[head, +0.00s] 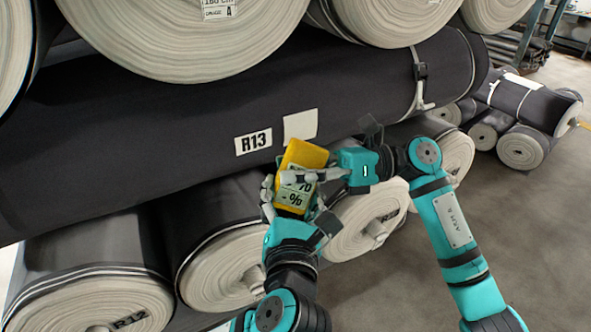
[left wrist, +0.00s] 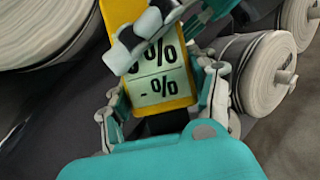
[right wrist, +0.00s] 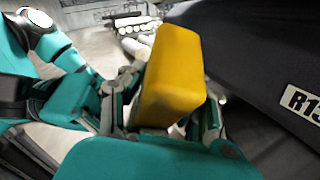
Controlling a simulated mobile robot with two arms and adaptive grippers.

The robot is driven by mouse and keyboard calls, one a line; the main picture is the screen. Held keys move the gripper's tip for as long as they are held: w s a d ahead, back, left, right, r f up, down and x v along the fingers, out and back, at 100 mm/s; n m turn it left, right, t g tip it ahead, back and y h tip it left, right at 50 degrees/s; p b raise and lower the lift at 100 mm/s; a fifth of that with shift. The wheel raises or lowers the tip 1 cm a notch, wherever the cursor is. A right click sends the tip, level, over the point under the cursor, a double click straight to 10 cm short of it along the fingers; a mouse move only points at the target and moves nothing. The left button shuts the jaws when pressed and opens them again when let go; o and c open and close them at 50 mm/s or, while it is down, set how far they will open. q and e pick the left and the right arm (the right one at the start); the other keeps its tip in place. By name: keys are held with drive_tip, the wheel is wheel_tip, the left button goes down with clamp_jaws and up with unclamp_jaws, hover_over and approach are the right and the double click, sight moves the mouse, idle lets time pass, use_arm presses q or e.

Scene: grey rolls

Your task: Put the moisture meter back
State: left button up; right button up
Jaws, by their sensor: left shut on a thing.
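The moisture meter (head: 304,155) is a yellow block with a pale percent display, held up in front of the rolls and tilted. The left wrist view shows its display (left wrist: 158,88) reading "%" and "- %", partly covered by fingers. My left gripper (head: 288,204) is shut on the meter's lower part. My right gripper (head: 297,176) reaches in from the right, with fingers across the meter's upper half. In the right wrist view the yellow back of the meter (right wrist: 170,75) stands between my right fingers. Whether they press on it is unclear.
A large dark roll (head: 130,140) behind carries an R13 label (head: 253,142) and a blank pale patch (head: 300,125). More rolls lie above and below, one marked R12 (head: 95,305). Another roll pile (head: 522,110) stands at back right. The floor (head: 540,230) at right is clear.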

use_arm(q)
drive_tip(key=shift+r, duration=0.1)
use_arm(e)
drive_tip(key=shift+w, duration=0.1)
clamp_jaws()
use_arm(q)
drive_tip(key=o, duration=1.5)
